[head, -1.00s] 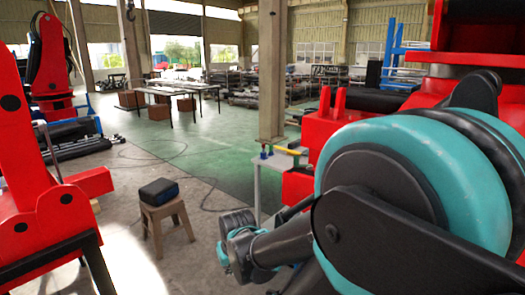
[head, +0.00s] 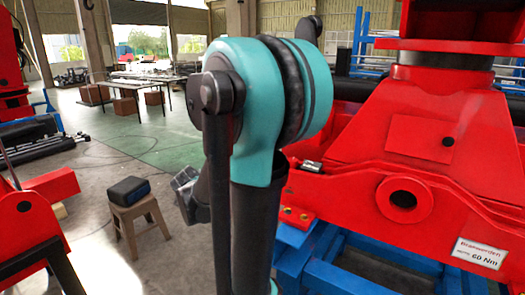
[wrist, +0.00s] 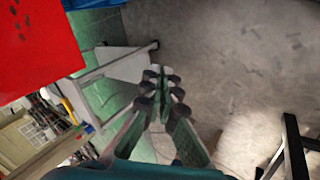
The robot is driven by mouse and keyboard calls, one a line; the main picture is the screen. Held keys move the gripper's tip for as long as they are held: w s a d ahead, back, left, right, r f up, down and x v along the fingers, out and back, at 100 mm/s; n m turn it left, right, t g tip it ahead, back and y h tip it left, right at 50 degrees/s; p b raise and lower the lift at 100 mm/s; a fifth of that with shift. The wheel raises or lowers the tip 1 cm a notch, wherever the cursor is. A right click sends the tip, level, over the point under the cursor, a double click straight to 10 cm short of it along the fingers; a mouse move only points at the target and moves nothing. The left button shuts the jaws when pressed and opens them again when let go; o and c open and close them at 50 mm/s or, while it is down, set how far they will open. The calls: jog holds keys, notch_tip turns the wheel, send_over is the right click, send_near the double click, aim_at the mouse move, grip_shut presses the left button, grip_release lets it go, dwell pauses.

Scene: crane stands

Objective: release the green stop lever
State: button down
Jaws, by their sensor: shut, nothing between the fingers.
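I cannot make out the green stop lever in either view. My gripper (wrist: 161,74) is in the middle of the wrist view, its fingers together with nothing seen between them. A pale table top (wrist: 122,64) lies just beyond and to the left of the fingertips; I cannot tell whether they touch it. Small yellow and red items (wrist: 69,108) show at the left of the wrist view, too small to name. In the head view my arm stands in the middle and hides what is behind it. The large red crane stand (head: 360,190) fills the right side.
A wooden stool (head: 137,222) with a dark case (head: 128,190) on it stands left of my arm. Another red stand (head: 30,235) is at the left edge. A blue frame (head: 310,270) lies below the crane stand. The floor beyond the stool is mostly clear.

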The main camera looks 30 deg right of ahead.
jog(key=w+d+r+m+g+h, duration=0.2)
jog(key=w+d+r+g+h, duration=0.3)
jog(key=w+d+r+h, duration=0.6)
jog(key=w+d+r, duration=0.2)
jog(key=w+r, duration=0.1)
jog(key=r, duration=0.2)
jog(key=shift+w+d+r+h, duration=0.3)
jog(key=shift+w+d+r, duration=0.05)
jog(key=shift+w+r, duration=0.05)
jog(key=shift+d, duration=0.1)
jog(key=s+d, duration=0.2)
jog(key=d, duration=0.8)
jog(key=shift+s+a, duration=0.55)
jog(key=shift+s, duration=0.2)
jog(key=shift+s+a, duration=0.55)
jog(key=shift+s, duration=0.2)
jog(key=shift+s+a+n+t, duration=0.15)
jog(key=shift+s+n+t, duration=0.05)
jog(key=shift+n+t, duration=0.25)
